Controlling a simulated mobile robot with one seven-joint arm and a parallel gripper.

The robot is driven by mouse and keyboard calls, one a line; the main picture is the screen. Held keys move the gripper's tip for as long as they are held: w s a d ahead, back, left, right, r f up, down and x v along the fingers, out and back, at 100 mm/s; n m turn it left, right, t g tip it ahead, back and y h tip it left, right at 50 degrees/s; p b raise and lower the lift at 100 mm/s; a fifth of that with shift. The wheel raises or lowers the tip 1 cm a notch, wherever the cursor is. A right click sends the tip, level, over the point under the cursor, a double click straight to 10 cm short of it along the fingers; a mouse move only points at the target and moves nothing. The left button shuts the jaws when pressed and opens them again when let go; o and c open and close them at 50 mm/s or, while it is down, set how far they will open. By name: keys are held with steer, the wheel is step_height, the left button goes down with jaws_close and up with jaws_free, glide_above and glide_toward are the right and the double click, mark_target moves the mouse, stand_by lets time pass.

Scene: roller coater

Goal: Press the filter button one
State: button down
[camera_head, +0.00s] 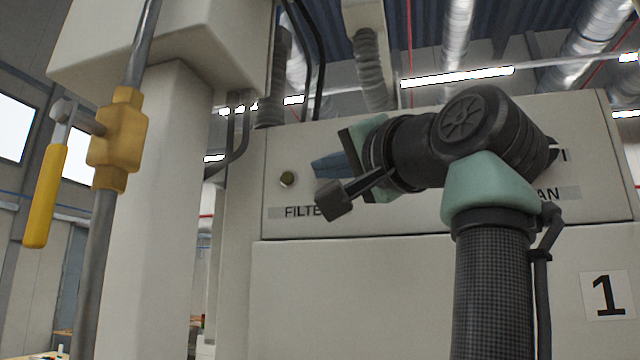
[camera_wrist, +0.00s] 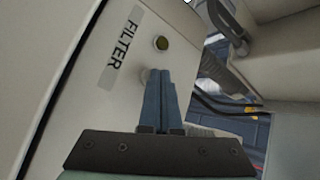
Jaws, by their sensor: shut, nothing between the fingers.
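The filter button (camera_head: 288,179) is a small round olive-green button with a pale ring on the beige panel, above the label "FILTE…", which my wrist partly covers. In the wrist view the button (camera_wrist: 161,43) sits beside the full "FILTER" label (camera_wrist: 122,47). My gripper (camera_head: 318,167) has blue fingers and is to the right of the button in the head view, apart from it. In the wrist view the shut, empty fingertips (camera_wrist: 158,74) point toward the panel, a little below the button in the picture. Whether the tips touch the panel cannot be told.
A beige cabinet panel (camera_head: 350,223) fills the middle. A sign "1" (camera_head: 606,295) is at lower right. A pipe with a yellow valve handle (camera_head: 44,195) and a beige column (camera_head: 150,220) stand at left. Black cables (camera_wrist: 215,104) hang beside the panel edge in the wrist view.

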steer(key=shift+s+a+f+b, duration=0.1)
steer(key=shift+s+a+b, duration=0.15)
steer(key=shift+s+b, duration=0.45)
steer(key=shift+s, duration=0.15)
steer(key=s+b, duration=0.1)
steer(key=s+a, duration=0.1)
steer(key=s, duration=0.1)
steer(key=s+b, duration=0.1)
steer(key=shift+s+a+b, duration=0.25)
steer(key=shift+s+b, duration=0.05)
steer(key=shift+b, duration=0.05)
stand_by(0.6)
